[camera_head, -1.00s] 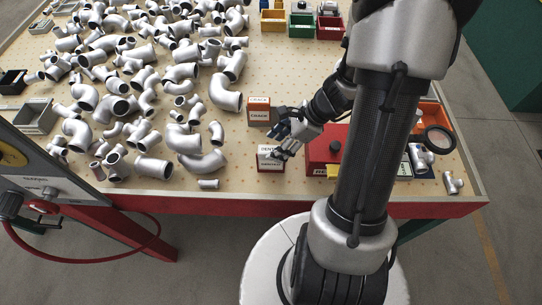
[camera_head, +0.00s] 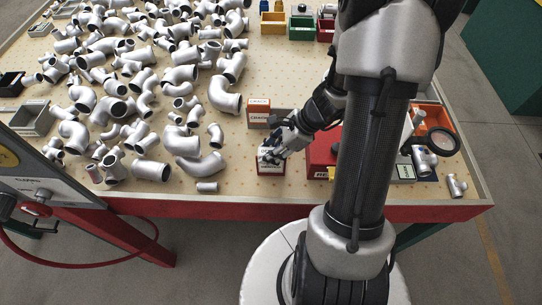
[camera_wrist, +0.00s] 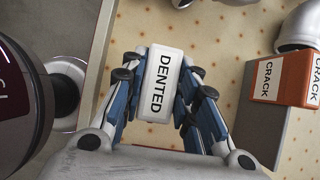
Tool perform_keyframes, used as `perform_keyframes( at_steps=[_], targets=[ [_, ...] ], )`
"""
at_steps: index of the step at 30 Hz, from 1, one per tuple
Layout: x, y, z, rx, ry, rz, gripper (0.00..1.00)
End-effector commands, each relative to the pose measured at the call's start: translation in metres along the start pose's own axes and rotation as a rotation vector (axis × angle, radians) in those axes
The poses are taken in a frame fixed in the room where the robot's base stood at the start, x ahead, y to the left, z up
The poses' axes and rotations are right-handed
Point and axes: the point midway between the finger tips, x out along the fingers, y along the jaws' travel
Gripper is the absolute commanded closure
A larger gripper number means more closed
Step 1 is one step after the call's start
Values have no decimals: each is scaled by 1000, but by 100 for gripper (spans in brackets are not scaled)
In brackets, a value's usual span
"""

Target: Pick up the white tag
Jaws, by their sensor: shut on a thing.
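The white tag (camera_wrist: 160,86) reads "DENTED" and lies between the blue-and-dark fingers of my gripper (camera_wrist: 164,76) in the wrist view. The fingers are closed on its two long sides. In the head view the tag (camera_head: 266,155) shows at the front of the table, partly hidden by my gripper (camera_head: 275,150), which reaches down to it from the upper right. I cannot tell whether the tag is clear of what is below it.
An orange tag (camera_head: 259,106) marked "CRACK" sits on a block behind the white tag. A red box (camera_head: 323,150) stands close to its right. Many metal pipe fittings (camera_head: 182,75) cover the table's left side. The table's front edge is near.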

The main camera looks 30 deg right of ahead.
Motion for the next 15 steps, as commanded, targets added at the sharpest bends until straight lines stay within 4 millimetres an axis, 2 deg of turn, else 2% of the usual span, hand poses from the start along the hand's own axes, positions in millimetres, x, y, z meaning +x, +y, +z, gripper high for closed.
perform_keyframes(
  at_steps=[6, 15],
  targets=[
    [0, 0, 0, 0, 0, 0, 92],
    [-3, 0, 2, -1, 0, -1, 93]
  ],
)
